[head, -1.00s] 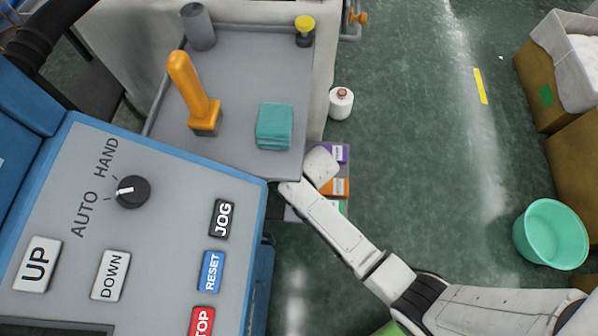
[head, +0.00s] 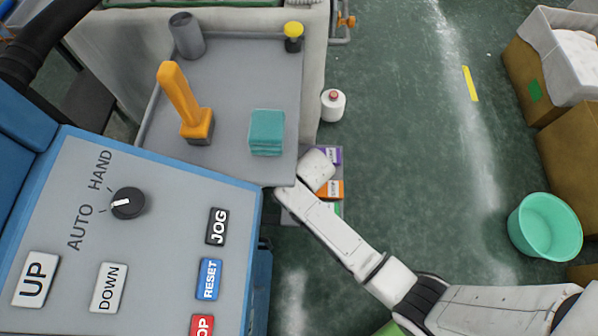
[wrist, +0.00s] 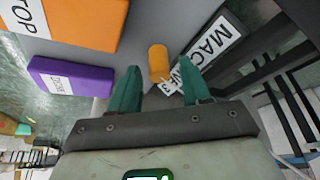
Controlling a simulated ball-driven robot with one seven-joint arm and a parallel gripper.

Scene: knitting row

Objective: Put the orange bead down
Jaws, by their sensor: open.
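In the wrist view, the orange bead (wrist: 158,64) is a small cylinder in front of the grey surface (wrist: 205,18). My gripper (wrist: 160,76) is open, with one teal finger on each side of the bead. A gap shows between the bead and each finger, so neither appears to touch it. I cannot tell whether the bead's base rests fully on the surface. In the head view, my arm reaches to the right front corner of the grey tray, and the bead and my fingers are hidden there.
An orange box (wrist: 82,20) and a purple box (wrist: 70,77) stand left of the bead. A black-and-white label (wrist: 212,46) lies right, by dark bars. The grey tray (head: 232,70) holds a teal stack (head: 267,131) and an orange-handled tool (head: 182,100). A control panel (head: 160,255) stands left.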

